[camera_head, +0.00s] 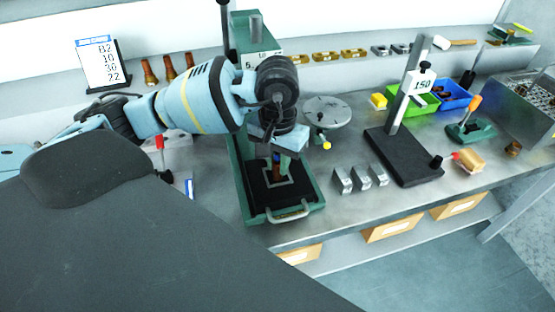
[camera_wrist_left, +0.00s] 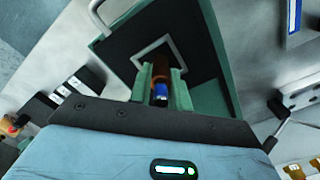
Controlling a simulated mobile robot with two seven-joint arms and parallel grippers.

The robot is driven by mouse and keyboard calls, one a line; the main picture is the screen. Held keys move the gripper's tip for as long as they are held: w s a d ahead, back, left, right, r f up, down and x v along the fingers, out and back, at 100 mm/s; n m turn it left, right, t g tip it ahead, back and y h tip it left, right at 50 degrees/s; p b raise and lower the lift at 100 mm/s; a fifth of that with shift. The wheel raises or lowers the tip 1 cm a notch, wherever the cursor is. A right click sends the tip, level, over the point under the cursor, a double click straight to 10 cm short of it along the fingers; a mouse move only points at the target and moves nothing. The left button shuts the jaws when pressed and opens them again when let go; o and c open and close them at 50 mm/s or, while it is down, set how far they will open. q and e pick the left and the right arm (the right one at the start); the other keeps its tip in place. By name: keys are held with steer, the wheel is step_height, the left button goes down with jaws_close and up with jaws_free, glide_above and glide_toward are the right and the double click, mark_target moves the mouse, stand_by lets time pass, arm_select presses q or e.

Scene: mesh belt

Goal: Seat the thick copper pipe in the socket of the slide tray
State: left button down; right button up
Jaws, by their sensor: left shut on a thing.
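My left gripper (camera_head: 278,158) comes down over the slide tray, a green tray (camera_head: 316,199) with a black floor and a front handle. It is shut on the thick copper pipe (camera_head: 276,171), which stands roughly upright. In the left wrist view the pipe (camera_wrist_left: 161,76) shows brown with a blue band between the two green fingers (camera_wrist_left: 161,92). The socket is a pale square outline (camera_wrist_left: 146,48) on the tray floor. The pipe's lower end overlaps the socket in both views; I cannot tell whether it is inside or just above. My right gripper is not in view.
A green press column (camera_head: 256,42) rises behind the tray. A round grey plate (camera_head: 327,112) and several small metal blocks (camera_head: 360,179) stand to its right. A black stand with a 150 sign (camera_head: 421,84) is further right. A red-handled tool (camera_head: 161,155) lies left.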

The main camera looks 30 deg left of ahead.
arm_select(q)
steer(key=c, duration=1.3)
jaws_free()
steer(key=shift+f, duration=0.1)
step_height(320, 180, up, 12)
steer(key=shift+r, duration=0.2)
steer(key=shift+f, duration=0.1)
